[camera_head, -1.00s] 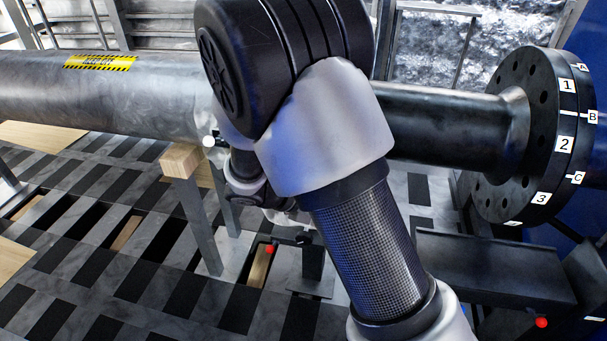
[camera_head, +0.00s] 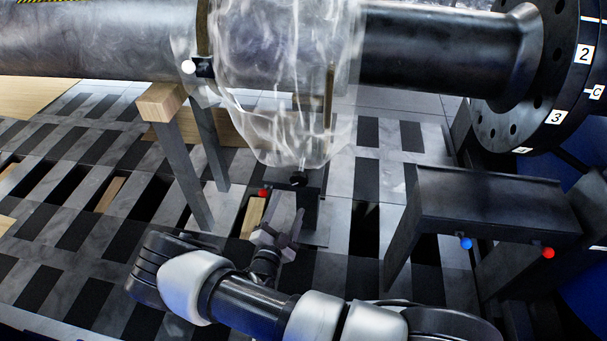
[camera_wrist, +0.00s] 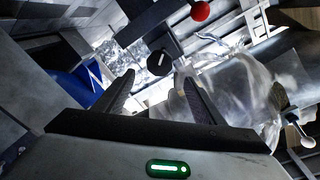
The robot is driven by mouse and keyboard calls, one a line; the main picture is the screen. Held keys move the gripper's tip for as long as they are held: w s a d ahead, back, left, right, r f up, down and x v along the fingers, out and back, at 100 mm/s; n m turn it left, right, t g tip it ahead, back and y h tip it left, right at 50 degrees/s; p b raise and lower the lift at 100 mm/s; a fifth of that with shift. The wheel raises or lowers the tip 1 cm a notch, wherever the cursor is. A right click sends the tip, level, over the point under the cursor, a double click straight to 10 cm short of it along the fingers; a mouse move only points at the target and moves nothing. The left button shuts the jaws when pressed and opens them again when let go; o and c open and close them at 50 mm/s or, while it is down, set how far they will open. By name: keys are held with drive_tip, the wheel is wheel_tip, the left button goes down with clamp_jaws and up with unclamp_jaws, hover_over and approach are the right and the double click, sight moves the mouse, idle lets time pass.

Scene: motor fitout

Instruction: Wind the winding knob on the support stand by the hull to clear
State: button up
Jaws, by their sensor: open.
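The winding knob (camera_head: 298,179) is small, black and round, on the dark support stand (camera_head: 310,208) beneath the plastic-wrapped section of pipe. In the wrist view the knob (camera_wrist: 160,62) shows a pale mark on its face, just beyond and between my fingertips. My gripper (camera_head: 278,232) is low in front of the stand, in the lower middle of the head view. In the wrist view my gripper (camera_wrist: 156,82) has its two fingers spread with nothing between them. The fingers look apart from the knob.
Clear plastic wrap (camera_head: 285,90) hangs close above the knob. A red ball (camera_head: 264,193) is left of the stand. A wood-topped trestle (camera_head: 163,102) stands left; a dark bench (camera_head: 490,195) with blue and red balls stands right. The slatted floor has dark gaps.

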sight(302, 166)
drive_tip(key=b+x, duration=0.3)
drive_tip(key=x, duration=1.2)
drive_tip(key=shift+w+d, duration=0.2)
drive_tip(key=shift+d, duration=0.05)
